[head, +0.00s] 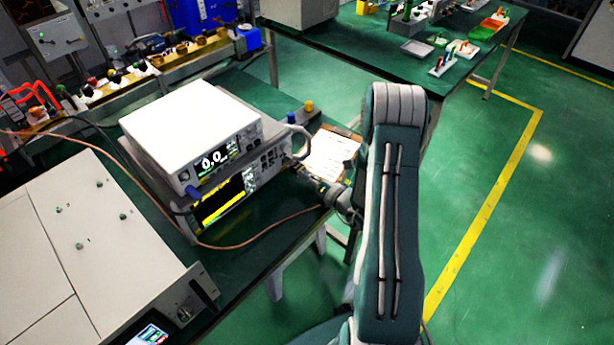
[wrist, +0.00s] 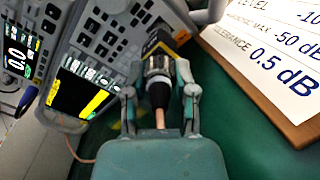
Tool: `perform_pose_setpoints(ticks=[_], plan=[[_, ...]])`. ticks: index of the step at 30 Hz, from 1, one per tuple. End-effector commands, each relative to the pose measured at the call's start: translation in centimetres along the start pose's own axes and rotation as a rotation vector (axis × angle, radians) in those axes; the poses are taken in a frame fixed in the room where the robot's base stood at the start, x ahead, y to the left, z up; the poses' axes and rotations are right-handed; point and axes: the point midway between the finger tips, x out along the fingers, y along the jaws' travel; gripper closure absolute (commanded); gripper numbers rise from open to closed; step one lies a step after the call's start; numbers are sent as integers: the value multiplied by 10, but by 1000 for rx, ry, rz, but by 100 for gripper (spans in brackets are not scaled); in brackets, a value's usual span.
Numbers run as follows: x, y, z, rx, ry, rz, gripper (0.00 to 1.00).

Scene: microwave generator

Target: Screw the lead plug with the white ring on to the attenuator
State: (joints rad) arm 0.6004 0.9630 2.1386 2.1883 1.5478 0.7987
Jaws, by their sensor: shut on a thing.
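My gripper (wrist: 158,70) is shut around the lead plug (wrist: 158,92), with one finger on each side. The plug has a black body, a pale metallic front and a copper-coloured lead (wrist: 160,118). In the head view my gripper (head: 325,190) is at the instrument's right end, partly hidden by my arm; the lead (head: 245,244) loops left.
Two stacked instruments (head: 190,125) with lit displays stand on the green bench. A clipboard (head: 332,153) with a printed sheet lies to the right. A large grey unit (head: 80,240) fills the near left. The floor right of my arm is clear.

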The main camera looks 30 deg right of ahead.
Motion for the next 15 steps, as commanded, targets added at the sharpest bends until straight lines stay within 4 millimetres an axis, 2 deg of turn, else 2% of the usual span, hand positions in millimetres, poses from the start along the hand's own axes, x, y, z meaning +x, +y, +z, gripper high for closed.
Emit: perform_pose_setpoints(ticks=[15], plan=[[1, -1, 4, 485, -8, 1, 100]])
